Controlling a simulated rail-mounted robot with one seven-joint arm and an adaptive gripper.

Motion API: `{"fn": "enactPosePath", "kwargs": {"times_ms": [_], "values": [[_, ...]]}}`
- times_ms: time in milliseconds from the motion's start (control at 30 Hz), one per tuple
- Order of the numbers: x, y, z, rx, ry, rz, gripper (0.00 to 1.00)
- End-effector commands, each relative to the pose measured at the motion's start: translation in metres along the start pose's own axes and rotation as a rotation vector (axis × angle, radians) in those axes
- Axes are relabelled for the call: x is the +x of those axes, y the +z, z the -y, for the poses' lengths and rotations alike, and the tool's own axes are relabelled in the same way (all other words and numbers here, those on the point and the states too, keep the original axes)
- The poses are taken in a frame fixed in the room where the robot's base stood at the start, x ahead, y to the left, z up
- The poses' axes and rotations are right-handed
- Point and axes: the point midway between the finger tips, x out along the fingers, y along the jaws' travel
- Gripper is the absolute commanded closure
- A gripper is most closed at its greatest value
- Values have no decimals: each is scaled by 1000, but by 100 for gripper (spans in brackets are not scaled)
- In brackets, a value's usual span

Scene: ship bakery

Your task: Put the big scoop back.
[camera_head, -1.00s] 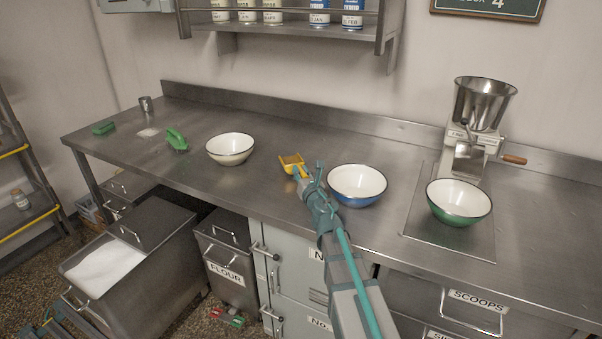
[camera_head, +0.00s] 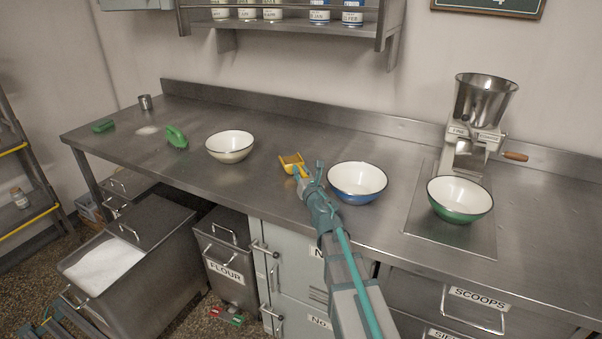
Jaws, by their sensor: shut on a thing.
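A yellow scoop (camera_head: 291,161) is held at the end of my arm, over the middle of the steel counter. My gripper (camera_head: 303,180) is shut on its handle end, left of the blue bowl (camera_head: 357,196). The scoop's pan points away from me, and I cannot tell whether it touches the counter. Whether it is the big scoop cannot be told from size alone. A drawer front labelled SCOOPS (camera_head: 478,296) is below the counter at lower right and looks shut.
A cream bowl (camera_head: 230,157) and green scoop-like object (camera_head: 176,138) stand left. A green bowl (camera_head: 460,212) sits before a mill (camera_head: 478,115) at right. Below are a flour bin (camera_head: 225,268) and a bin of white powder (camera_head: 104,265).

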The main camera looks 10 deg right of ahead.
Motion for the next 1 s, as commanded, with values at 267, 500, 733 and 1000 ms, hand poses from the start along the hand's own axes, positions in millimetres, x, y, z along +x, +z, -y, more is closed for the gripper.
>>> {"fn": "enactPosePath", "kwargs": {"times_ms": [267,500,733,1000], "values": [[0,-2,0,0,0,0,57],[0,-2,0,0,0,0,50],[-6,-2,0,0,0,0,50],[-40,-2,0,0,0,0,50]]}}
